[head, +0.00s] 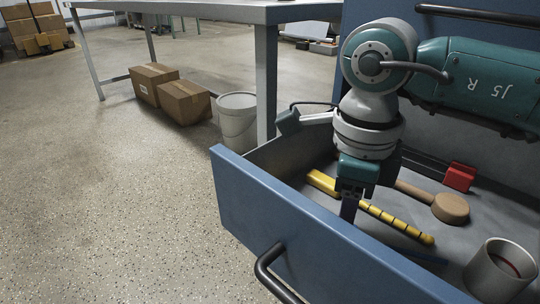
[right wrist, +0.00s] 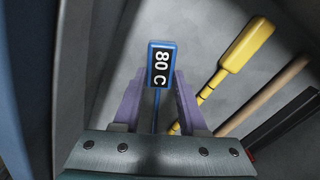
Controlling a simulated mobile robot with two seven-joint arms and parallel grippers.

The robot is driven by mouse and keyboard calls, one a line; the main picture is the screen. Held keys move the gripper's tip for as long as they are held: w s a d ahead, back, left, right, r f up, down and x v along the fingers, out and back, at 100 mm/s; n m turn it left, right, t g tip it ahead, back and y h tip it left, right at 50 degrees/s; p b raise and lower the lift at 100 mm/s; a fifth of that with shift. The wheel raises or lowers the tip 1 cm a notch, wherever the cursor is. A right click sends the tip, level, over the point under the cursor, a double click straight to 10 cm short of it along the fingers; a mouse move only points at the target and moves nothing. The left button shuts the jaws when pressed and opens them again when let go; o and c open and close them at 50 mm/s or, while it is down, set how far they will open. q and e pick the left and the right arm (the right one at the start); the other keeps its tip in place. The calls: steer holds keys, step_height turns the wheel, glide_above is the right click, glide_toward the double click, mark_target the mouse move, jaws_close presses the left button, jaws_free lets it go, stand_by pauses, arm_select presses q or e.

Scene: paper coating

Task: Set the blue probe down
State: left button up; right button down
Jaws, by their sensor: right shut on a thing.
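My left gripper is not in view.
A yellow tool (head: 396,221) with dark bands lies just beside the gripper. A wooden round-headed tool (head: 450,208), a red block (head: 460,177) and a grey cup (head: 500,271) are farther right in the drawer. A white bucket (head: 238,122) stands outside, behind the drawer.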

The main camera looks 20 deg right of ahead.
steer(key=shift+c, duration=2.2)
jaws_free()
steer(key=shift+r+p, duration=0.3)
steer(key=shift+r, duration=0.25)
step_height(320, 180, up, 11)
steer(key=p, duration=0.3)
steer(key=shift+p, duration=0.4)
steer(key=shift+a, duration=0.1)
